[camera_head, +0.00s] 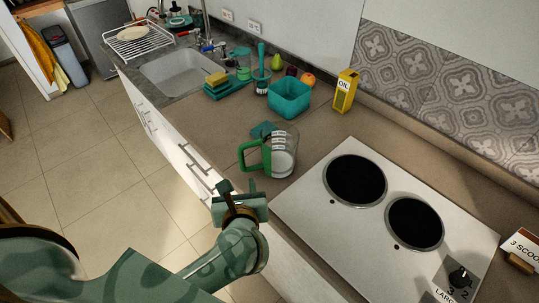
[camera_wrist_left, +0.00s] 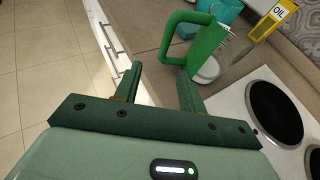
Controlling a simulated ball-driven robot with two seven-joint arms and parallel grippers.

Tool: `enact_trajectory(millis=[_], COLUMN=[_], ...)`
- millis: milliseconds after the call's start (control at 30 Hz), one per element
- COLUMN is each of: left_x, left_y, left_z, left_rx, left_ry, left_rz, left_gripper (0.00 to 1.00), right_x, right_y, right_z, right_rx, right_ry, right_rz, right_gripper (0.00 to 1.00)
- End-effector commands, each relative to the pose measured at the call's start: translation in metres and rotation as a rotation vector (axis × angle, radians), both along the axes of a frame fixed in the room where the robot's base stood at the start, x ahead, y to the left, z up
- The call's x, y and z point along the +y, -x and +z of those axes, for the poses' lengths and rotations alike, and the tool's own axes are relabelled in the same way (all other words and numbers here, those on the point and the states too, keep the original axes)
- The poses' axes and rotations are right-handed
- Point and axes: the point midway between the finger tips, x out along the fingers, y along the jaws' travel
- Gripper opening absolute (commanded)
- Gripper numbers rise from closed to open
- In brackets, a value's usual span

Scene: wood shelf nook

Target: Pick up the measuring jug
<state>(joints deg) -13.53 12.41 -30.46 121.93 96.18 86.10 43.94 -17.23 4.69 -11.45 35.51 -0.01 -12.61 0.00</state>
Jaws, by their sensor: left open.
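The measuring jug (camera_head: 284,157) is clear with a green handle on its left side and white marked labels. It stands upright on the brown counter, left of the cooktop. In the left wrist view the jug (camera_wrist_left: 213,68) is beyond the fingertips, with its green handle toward me. My left gripper (camera_head: 238,187) is open and empty, just short of the jug at the counter's front edge. In the left wrist view its two fingers (camera_wrist_left: 158,75) are apart with nothing between them. The right finger appears close below the handle; I cannot tell whether they touch. My right gripper is not in view.
A cooktop (camera_head: 320,214) with two black plates lies right of the jug. Behind the jug are a teal bin (camera_head: 289,99), a yellow oil box (camera_head: 345,91) and fruit (camera_head: 307,80). A sink (camera_head: 187,75) is at the back left. Bare counter (camera_head: 205,115) lies left of the jug.

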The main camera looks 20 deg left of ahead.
Motion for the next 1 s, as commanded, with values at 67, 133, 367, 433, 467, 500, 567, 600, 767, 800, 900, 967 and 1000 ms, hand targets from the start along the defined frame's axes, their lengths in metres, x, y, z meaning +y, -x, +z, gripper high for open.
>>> enact_trajectory(millis=[67, 133, 367, 433, 467, 500, 567, 600, 767, 800, 900, 967, 1000], left_x=[0.011, 0.020, 0.038, 0.041, 0.041, 0.043, 0.045, 0.047, 0.056, 0.058, 0.060, 0.060, 0.060], left_y=[-0.017, -0.032, -0.062, -0.066, -0.068, -0.071, -0.078, -0.084, -0.105, -0.108, -0.111, -0.111, -0.111], left_z=[-0.008, -0.015, -0.030, -0.031, -0.032, -0.033, -0.036, -0.039, -0.049, -0.050, -0.052, -0.052, -0.052], left_rx=[-0.002, -0.003, -0.002, -0.002, -0.002, -0.002, -0.004, -0.003, -0.002, -0.002, -0.002, -0.002, -0.002], left_ry=[-0.007, -0.009, -0.007, -0.006, -0.006, -0.008, -0.009, -0.009, -0.010, -0.008, -0.007, -0.007, -0.007], left_rz=[-0.001, 0.000, -0.001, -0.001, -0.001, -0.002, -0.002, -0.001, -0.002, -0.002, -0.001, -0.002, -0.002], left_gripper=[0.41, 0.41, 0.41, 0.41, 0.41, 0.41, 0.41, 0.41, 0.41, 0.41, 0.41, 0.41, 0.41], right_x=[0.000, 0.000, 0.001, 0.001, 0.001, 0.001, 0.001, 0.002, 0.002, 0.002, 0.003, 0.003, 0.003], right_y=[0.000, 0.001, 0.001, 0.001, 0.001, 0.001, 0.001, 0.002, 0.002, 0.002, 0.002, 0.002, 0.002], right_z=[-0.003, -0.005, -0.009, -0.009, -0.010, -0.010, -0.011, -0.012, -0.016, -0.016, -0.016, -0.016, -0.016], right_rx=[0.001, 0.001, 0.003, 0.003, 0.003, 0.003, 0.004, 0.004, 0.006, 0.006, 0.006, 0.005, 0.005], right_ry=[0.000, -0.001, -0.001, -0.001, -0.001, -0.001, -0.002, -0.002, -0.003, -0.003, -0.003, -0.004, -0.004], right_rz=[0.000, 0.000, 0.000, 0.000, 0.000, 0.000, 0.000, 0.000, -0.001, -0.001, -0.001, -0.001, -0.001], right_gripper=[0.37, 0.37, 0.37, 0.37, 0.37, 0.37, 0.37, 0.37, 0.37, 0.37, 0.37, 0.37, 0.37])
